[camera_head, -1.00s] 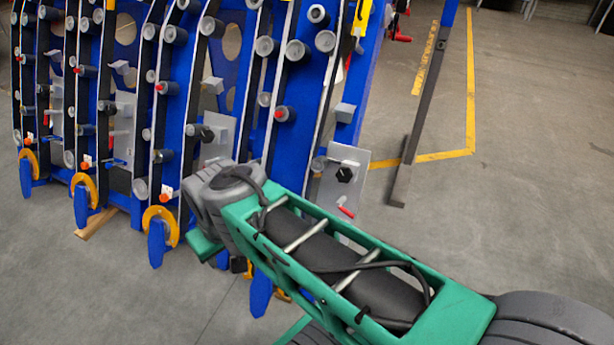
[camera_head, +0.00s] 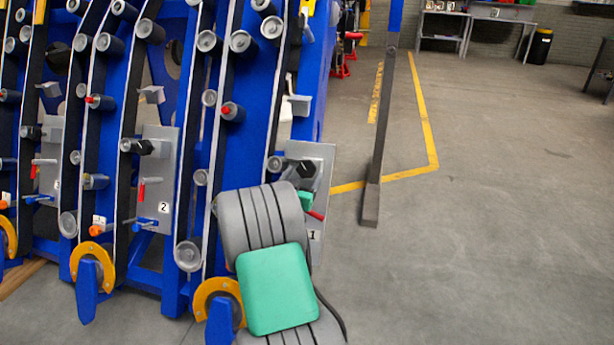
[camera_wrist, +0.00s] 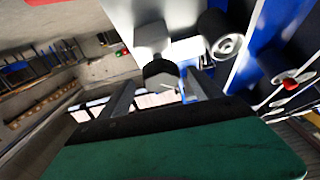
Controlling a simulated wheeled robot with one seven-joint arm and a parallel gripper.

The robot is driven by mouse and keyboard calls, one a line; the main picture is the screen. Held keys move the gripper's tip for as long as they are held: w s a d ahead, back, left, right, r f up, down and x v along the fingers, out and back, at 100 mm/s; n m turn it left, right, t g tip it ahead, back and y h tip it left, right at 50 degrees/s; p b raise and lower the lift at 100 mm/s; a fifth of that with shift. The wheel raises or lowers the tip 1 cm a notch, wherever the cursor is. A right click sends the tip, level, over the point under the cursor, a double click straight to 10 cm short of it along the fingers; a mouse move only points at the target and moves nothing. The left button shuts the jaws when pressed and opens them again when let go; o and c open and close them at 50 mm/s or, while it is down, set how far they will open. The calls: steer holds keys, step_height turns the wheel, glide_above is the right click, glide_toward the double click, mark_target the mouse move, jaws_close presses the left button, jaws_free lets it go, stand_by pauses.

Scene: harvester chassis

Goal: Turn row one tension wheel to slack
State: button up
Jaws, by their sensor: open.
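The row one plate (camera_head: 318,158), marked 1, is at the right end of the blue rows. A black knob (camera_head: 305,169), which looks like the tension wheel, sticks out from it. A red lever (camera_head: 316,215) shows lower on the plate, partly behind my arm. In the wrist view the black knob (camera_wrist: 160,72) lies ahead, between and just beyond the spread fingertips of my gripper (camera_wrist: 160,84). My gripper is open and empty. I cannot tell whether a finger touches the knob. In the head view my arm hides most of the gripper.
Row two's plate (camera_head: 155,175), with its own black knob and red lever, stands to the left. A grey roller (camera_wrist: 222,42) sits close right of the knob in the wrist view. A dark post (camera_head: 380,140) stands to the right; the floor beyond is open.

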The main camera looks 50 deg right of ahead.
mark_target(305, 173)
steer(key=x, duration=0.4)
steer(key=shift+d, duration=0.1)
steer(key=c, duration=1.4)
